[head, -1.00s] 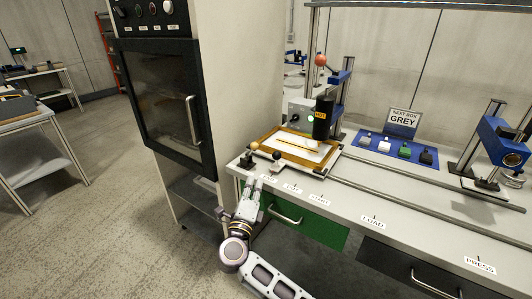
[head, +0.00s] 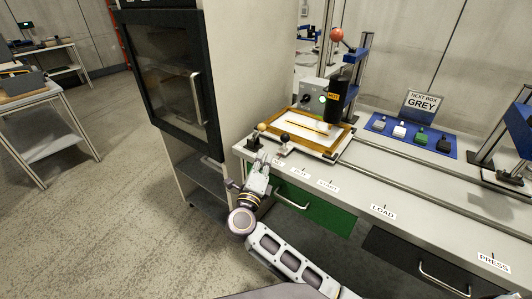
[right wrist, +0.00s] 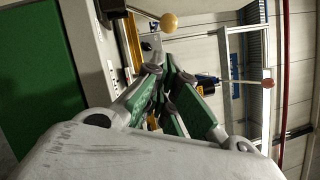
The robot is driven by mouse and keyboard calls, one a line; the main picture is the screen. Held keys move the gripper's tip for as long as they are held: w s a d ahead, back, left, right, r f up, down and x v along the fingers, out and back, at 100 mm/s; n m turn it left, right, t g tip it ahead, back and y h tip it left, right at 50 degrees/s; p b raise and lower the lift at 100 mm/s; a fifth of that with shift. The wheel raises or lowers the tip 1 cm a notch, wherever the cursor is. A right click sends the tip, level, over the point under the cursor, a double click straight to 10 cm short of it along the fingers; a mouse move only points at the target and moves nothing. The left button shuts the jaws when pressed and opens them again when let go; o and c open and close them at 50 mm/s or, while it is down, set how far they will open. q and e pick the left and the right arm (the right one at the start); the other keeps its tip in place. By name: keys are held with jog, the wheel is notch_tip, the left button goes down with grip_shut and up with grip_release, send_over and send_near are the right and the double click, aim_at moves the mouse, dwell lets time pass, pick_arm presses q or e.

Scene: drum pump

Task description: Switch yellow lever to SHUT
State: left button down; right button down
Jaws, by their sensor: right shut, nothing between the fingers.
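The yellow lever (head: 262,127) has a pale yellow ball knob on a short rod over a dark base, at the left front corner of the bench. The knob also shows in the right wrist view (right wrist: 168,23), near the top. My right gripper (head: 263,161) is shut and empty, just in front of and below the lever at the bench's front edge. It appears apart from the knob. In the right wrist view its green-padded fingers (right wrist: 160,65) are close together below the knob. The small labels near the lever are too blurred to read. My left gripper is not in view.
A black-knobbed lever (head: 285,138) stands right beside the yellow one. Behind them is a wooden-framed tray (head: 342,139) under a black cylinder (head: 334,100) and a red-balled press handle (head: 337,34). A tall cabinet (head: 175,90) stands close on the left. A green drawer (head: 318,206) is under the bench.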

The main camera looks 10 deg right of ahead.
aim_at(258, 133)
jog(key=x, duration=0.7)
jog(key=shift+r, duration=0.1)
jog(key=shift+w+d+b, duration=0.3)
jog(key=shift+w+d, duration=0.05)
jog(key=shift+w, duration=0.25)
jog(key=shift+w+d+r, duration=0.15)
jog(key=shift+w+d, duration=0.1)
jog(key=shift+w, duration=0.2)
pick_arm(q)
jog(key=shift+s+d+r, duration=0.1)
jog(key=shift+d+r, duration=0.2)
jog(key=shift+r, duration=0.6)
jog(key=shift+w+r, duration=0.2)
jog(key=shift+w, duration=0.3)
